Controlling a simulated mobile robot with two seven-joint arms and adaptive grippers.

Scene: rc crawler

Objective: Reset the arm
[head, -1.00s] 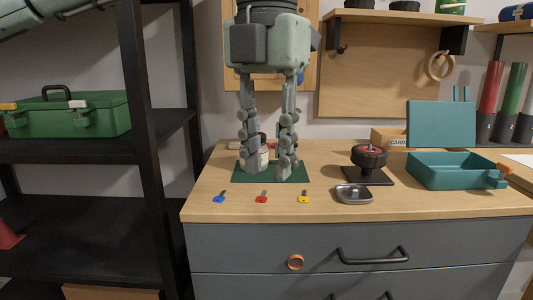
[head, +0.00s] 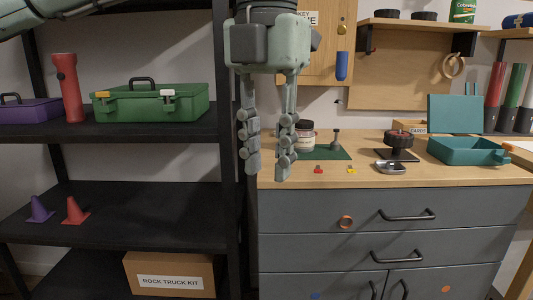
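My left gripper (head: 268,166) hangs fingers down in the middle of the head view, in front of the workbench's left end and the black shelf. Its two fingers are apart, with nothing between them. Part of my arm shows at the top left. My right gripper is not in view. Behind and right of the fingers, a dark green mat (head: 325,153) on the workbench (head: 450,178) holds a jar with a black lid (head: 305,136) and a small grey upright part (head: 336,140).
A red key (head: 318,170), a yellow key (head: 351,170), a metal dish (head: 390,168), a wheel on a stand (head: 398,140) and a teal box (head: 468,150) are on the bench. The black shelf (head: 130,205) at left holds a green toolbox (head: 155,104), a red flashlight (head: 68,88) and two cones (head: 76,210).

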